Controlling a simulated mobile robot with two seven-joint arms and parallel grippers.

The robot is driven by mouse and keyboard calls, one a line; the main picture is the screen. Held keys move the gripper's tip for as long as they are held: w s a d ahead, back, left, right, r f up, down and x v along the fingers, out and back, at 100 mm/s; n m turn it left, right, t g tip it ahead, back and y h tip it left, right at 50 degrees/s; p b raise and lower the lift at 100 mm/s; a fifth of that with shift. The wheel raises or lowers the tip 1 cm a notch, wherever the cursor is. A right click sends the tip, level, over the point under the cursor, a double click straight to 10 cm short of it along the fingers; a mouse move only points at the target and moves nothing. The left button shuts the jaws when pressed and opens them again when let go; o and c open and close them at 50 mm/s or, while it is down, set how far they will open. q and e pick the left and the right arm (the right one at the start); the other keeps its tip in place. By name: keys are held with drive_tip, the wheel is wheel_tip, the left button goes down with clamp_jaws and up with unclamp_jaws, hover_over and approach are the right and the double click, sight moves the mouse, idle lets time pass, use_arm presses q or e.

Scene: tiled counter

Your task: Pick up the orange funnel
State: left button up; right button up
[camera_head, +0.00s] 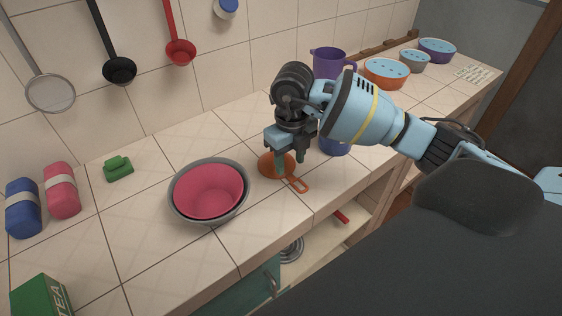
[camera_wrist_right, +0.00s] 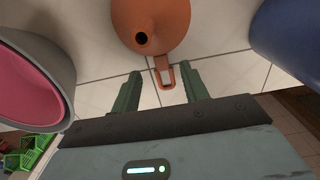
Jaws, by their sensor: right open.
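The orange funnel (camera_head: 270,166) lies on the tiled counter to the right of the nested bowls, its handle pointing toward the counter's front edge. In the right wrist view the funnel (camera_wrist_right: 152,25) is at the top centre, its dark spout hole facing the camera. My right gripper (camera_head: 291,160) is above the funnel and hides part of it in the head view. In the wrist view its two green fingers (camera_wrist_right: 164,84) are apart, with the end of the funnel's handle between their tips. The gripper is open and empty. My left gripper is not in view.
A pink bowl (camera_head: 209,192) sits in a grey bowl (camera_head: 176,208) left of the funnel. A blue item (camera_head: 334,146) stands close on its right, partly hidden. A purple cup (camera_head: 328,62) is behind my gripper. The counter's front edge is near the handle.

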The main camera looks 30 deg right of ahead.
sight(290, 176)
drive_tip(key=shift+s+f, duration=0.1)
drive_tip(key=shift+f, duration=1.65)
drive_tip(key=shift+f, duration=0.15)
drive_tip(key=shift+c, duration=0.5)
clamp_jaws()
